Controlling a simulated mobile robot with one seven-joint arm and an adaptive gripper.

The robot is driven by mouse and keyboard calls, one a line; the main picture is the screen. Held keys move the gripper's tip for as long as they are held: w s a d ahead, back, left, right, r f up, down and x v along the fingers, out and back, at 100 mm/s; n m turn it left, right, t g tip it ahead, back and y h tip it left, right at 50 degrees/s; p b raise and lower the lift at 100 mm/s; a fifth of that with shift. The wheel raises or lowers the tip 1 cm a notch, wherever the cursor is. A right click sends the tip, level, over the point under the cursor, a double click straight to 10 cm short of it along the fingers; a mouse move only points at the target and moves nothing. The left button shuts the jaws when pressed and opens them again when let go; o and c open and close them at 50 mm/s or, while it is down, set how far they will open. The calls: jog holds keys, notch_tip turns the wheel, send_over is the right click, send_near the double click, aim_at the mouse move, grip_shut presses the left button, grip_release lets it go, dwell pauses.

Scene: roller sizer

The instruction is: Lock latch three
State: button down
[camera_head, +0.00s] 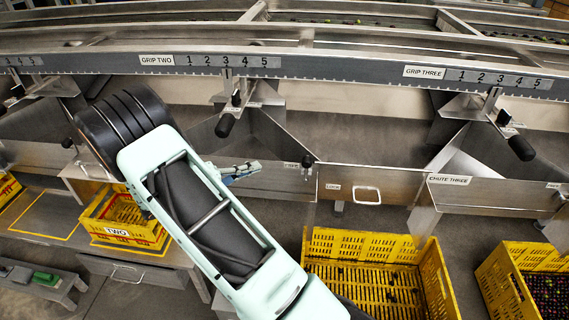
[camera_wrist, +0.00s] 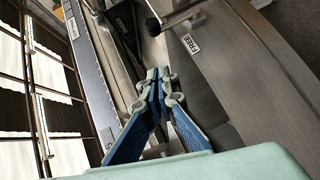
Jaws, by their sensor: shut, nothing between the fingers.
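A latch with a black knob (camera_head: 307,160) stands on the metal front between a FREE label (camera_head: 291,165) on its left and a LOCK label (camera_head: 333,187) on its right. No number on it is readable. My gripper (camera_head: 258,167) is shut and empty, left of this latch and apart from it. In the wrist view my gripper's blue fingers (camera_wrist: 158,76) meet at grey tips. There, a black knob on a rod (camera_wrist: 153,26) lies beyond the tips, beside a FREE label (camera_wrist: 191,43). Another latch (camera_head: 561,192) shows at the right edge, past the CHUTE THREE plate (camera_head: 448,180).
Black-handled levers hang under the GRIP TWO (camera_head: 157,60) and GRIP THREE (camera_head: 424,72) scales, one (camera_head: 226,124) above my gripper. Yellow crates (camera_head: 365,246) stand below. My arm covers the lower left-centre.

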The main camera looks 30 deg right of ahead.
jog(key=s+b+x, duration=0.1)
jog(key=s+x, duration=0.1)
jog(key=x, duration=1)
jog(key=shift+s+d+f, duration=0.35)
jog(key=shift+d, duration=0.15)
jog(key=shift+d+b, duration=0.1)
jog(key=shift+b, duration=0.35)
